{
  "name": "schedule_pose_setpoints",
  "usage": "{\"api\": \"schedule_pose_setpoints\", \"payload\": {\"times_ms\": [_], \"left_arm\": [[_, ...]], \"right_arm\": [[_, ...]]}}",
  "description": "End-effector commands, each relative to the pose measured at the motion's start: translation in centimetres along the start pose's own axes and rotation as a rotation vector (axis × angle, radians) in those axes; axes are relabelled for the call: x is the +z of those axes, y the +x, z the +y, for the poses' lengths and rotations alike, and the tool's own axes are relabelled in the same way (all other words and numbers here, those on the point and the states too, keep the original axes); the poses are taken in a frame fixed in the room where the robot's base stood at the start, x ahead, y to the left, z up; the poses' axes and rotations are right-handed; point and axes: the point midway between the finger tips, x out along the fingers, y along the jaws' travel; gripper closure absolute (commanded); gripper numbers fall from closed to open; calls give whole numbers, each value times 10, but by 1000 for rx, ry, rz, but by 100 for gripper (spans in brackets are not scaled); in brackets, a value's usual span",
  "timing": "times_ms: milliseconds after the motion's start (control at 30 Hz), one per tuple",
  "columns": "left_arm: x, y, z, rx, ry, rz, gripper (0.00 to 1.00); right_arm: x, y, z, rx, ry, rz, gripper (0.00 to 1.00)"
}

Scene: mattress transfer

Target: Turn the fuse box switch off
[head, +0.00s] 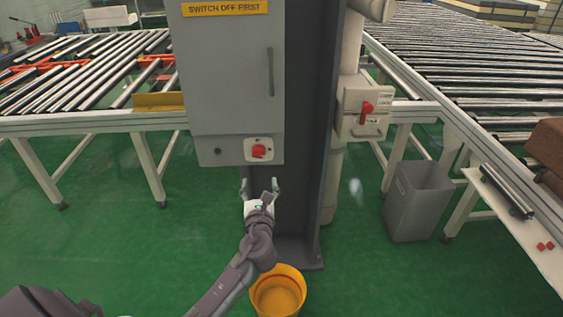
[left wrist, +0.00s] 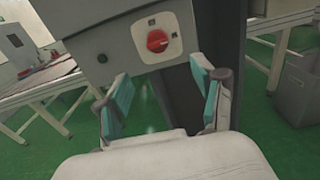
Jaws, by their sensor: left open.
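The grey fuse box (head: 225,75) is fixed to a dark column and has a yellow "SWITCH OFF FIRST" label (head: 225,8). Its red rotary switch (head: 258,152) sits on a light plate at the lower right of the box. The switch also shows in the left wrist view (left wrist: 157,41), above and beyond the fingers. My left gripper (head: 260,184) is just below the switch, open and empty, with its fingers apart from the box. Its teal finger pads show in the left wrist view (left wrist: 163,100). My right gripper is not in view.
A second grey box with a red handle (head: 367,108) is on the right of the column. A yellow bucket (head: 278,292) stands on the floor below my left arm. A grey bin (head: 417,200) stands at right. Roller conveyors (head: 465,60) flank the column.

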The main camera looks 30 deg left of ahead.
Motion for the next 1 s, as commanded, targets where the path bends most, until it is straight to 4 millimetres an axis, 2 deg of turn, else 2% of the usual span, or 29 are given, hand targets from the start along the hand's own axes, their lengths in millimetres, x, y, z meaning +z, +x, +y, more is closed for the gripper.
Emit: {"api": "schedule_pose_setpoints", "payload": {"times_ms": [167,300,600,800,1000], "left_arm": [[3,28,1,2,-2,0,31],[2,59,0,1,-2,0,31],[-1,114,0,0,-4,2,31],[-1,131,0,-1,-4,3,31],[-1,133,0,-2,-4,3,31]], "right_arm": [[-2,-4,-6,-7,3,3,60],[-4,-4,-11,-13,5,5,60],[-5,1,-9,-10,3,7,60],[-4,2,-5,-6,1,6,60],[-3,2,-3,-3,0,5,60]]}}
